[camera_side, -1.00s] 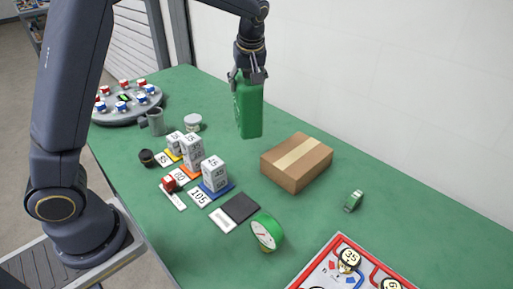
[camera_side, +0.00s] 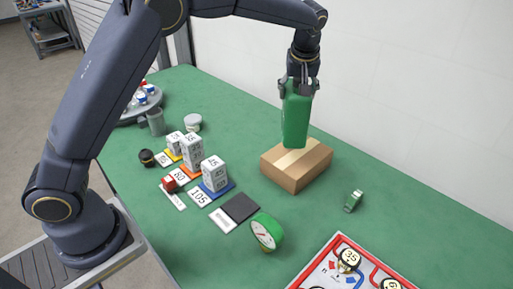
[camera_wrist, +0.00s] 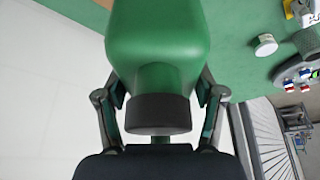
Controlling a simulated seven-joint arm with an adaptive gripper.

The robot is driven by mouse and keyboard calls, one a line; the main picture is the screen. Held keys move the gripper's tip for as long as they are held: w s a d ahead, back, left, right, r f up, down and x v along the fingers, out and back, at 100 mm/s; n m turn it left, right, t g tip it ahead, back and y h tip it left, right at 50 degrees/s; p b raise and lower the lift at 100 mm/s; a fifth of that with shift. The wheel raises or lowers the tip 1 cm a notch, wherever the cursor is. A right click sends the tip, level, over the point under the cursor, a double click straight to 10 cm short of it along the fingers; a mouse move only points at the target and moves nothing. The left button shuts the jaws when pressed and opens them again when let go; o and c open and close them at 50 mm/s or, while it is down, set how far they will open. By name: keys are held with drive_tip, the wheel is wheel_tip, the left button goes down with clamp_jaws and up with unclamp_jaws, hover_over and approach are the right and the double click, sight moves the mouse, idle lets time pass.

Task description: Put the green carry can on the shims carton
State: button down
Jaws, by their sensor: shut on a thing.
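The green carry can (camera_side: 296,122) hangs upright from my gripper (camera_side: 298,84) in the side view. My gripper is shut on its top. In the side view the lower end of the can overlaps the back part of the brown shims carton (camera_side: 297,168); I cannot tell whether it touches it. In the wrist view the can (camera_wrist: 157,40) fills the top middle, its dark cap (camera_wrist: 157,113) between the fingers of my gripper (camera_wrist: 160,105).
Left of the carton stand numbered white blocks (camera_side: 214,174) on coloured plates, a green gauge (camera_side: 266,232) and a dark pad (camera_side: 240,208). A small green item (camera_side: 353,201) lies to the right. A red-edged board (camera_side: 345,262) is in front. A white wall rises behind.

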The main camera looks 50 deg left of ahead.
drive_tip(key=shift+w+d+f, duration=0.1)
drive_tip(key=shift+w+f, duration=0.55)
drive_tip(key=shift+f, duration=0.55)
drive_tip(key=shift+w+a+f, duration=0.1)
drive_tip(key=shift+w+f, duration=0.5)
drive_tip(key=shift+f, duration=0.6)
drive_tip(key=shift+w+d+f, duration=0.1)
drive_tip(key=shift+w+f, duration=0.55)
drive_tip(key=shift+f, duration=0.65)
drive_tip(key=shift+c, duration=0.7)
unclamp_jaws()
drive_tip(key=shift+s+f, duration=0.1)
drive_tip(key=shift+f, duration=0.1)
